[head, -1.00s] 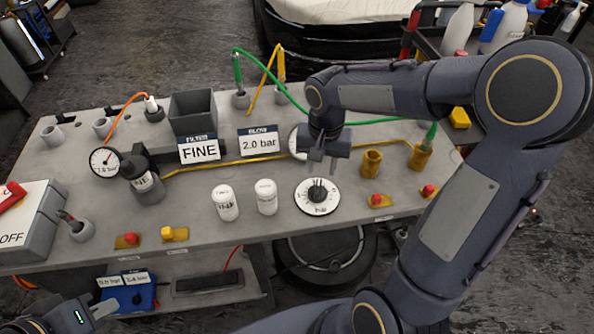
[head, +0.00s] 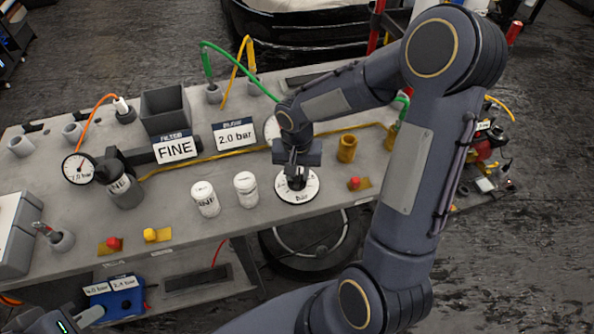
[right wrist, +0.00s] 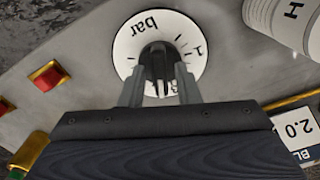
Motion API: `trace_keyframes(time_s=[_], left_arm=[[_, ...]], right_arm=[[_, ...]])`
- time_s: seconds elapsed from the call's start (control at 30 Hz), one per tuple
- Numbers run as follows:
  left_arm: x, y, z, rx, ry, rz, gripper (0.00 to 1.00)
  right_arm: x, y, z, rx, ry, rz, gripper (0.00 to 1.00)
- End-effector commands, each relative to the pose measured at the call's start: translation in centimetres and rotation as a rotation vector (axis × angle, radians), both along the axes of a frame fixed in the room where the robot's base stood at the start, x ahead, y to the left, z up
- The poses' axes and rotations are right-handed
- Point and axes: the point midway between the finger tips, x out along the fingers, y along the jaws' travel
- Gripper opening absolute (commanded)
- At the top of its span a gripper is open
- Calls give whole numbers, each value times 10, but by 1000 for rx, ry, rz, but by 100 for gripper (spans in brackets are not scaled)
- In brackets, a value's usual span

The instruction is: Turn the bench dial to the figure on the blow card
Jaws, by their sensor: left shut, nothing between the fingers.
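The bench dial (head: 309,190) is a white disc with a black centre knob, at the bench's front right. It also shows in the right wrist view (right wrist: 190,30), with "bar" lettering and tick marks; its setting is not readable. My right gripper (head: 294,170) is right over it, and its parted fingers (right wrist: 160,82) straddle the black knob (right wrist: 157,62). Whether they touch it is unclear. The blow card (head: 235,137) reads 2.0 bar and stands behind the dial to the left. My left gripper (head: 92,316) is shut and empty at the lower left, below the bench.
White jars (head: 205,199) stand left of the dial. A red button (head: 354,183) and a brass cup (head: 346,149) are on its right. The FINE filter card (head: 176,148), a gauge (head: 79,168) and a grey bin (head: 165,110) are further left. A yellow line crosses behind.

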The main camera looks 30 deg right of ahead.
Motion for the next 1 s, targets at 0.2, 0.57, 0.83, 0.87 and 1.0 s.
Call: trace_keyframes(time_s=[0.2,0.57,0.83,0.87,1.0], left_arm=[[0,0,0,0,0,0,0],[0,0,-2,0,0,0,0],[0,0,-8,0,0,0,0],[0,0,-8,0,0,0,0],[0,0,-12,0,0,0,0]], right_arm=[[0,0,0,0,0,0,0],[0,0,0,0,0,32,0],[0,1,-1,1,-1,184,0],[0,1,-1,1,-1,209,0],[0,0,-1,0,0,336,0]])
